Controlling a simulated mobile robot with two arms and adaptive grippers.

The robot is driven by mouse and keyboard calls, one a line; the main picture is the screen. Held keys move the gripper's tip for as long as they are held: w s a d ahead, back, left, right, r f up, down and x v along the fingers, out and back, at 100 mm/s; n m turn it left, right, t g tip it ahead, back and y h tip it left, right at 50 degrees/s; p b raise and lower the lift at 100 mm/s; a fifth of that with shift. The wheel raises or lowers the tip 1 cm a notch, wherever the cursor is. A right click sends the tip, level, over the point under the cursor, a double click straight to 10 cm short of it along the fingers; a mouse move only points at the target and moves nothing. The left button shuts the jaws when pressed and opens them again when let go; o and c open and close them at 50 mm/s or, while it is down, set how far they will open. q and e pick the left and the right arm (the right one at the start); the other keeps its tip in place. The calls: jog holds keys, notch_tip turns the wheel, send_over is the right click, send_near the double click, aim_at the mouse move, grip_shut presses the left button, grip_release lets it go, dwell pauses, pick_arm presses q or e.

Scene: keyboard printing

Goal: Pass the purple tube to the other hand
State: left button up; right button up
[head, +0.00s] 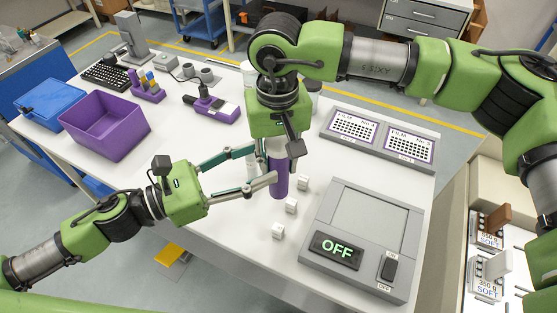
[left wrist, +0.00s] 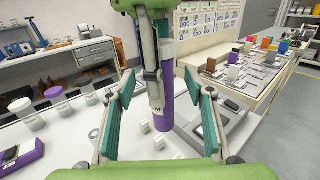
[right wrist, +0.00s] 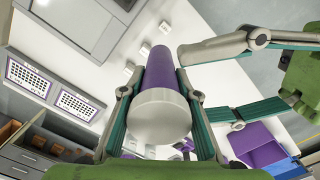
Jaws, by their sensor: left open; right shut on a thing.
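The purple tube (head: 280,180) is upright above the table in the head view. It has a white cap, seen in the right wrist view (right wrist: 159,116). My right gripper (right wrist: 160,85) is shut on the tube and holds it from above. My left gripper (head: 265,163) is open, with its fingers pointing at the tube from the left. In the left wrist view the tube (left wrist: 160,105) stands between the two open fingers, apart from both pads. The tube's upper part is partly hidden by my right gripper in the head view.
Several small white cubes (head: 291,206) lie on the table below. A grey device with an OFF display (head: 338,248) is at the right, film panels (head: 380,138) behind it. A purple bin (head: 104,128) and blue box (head: 50,99) stand at the left.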

pick_arm(q)
jog(key=shift+v, duration=3.15)
jog(key=s+a+f+n+y, duration=0.25)
jog(key=f+n, duration=0.45)
jog(key=f, duration=0.4)
jog(key=s+a+f+n+g+y, duration=0.1)
jog(key=s+a+f+n+y, duration=0.15)
jog(key=f+n, duration=0.65)
jog(key=s+a+f+n+y, duration=0.1)
jog(key=s+f+n+y, duration=0.3)
jog(key=f, duration=0.9)
jog(key=a+f+n+y, duration=0.3)
jog(key=a+f+n, duration=0.35)
jog(key=f, duration=0.25)
jog(key=a+f+n+y, duration=0.2)
jog(key=a+f+n, duration=0.45)
jog(key=f, duration=0.35)
jog(key=s+f+n+g+y, duration=0.2)
jog(key=s+f+n+g, duration=0.1)
jog(key=s+f+n, duration=0.5)
jog(key=s+d+f+n+g, duration=0.2)
jog(key=s+d+f, duration=0.1)
jog(key=s, duration=0.4)
jog(key=s+d+f+n+g, duration=0.1)
jog(key=s+d+f+n, duration=0.1)
jog(key=s+d+f, duration=0.2)
jog(key=s, duration=0.3)
jog(key=shift+s+d+n+g, duration=0.2)
jog(key=shift+d+n+g, duration=0.2)
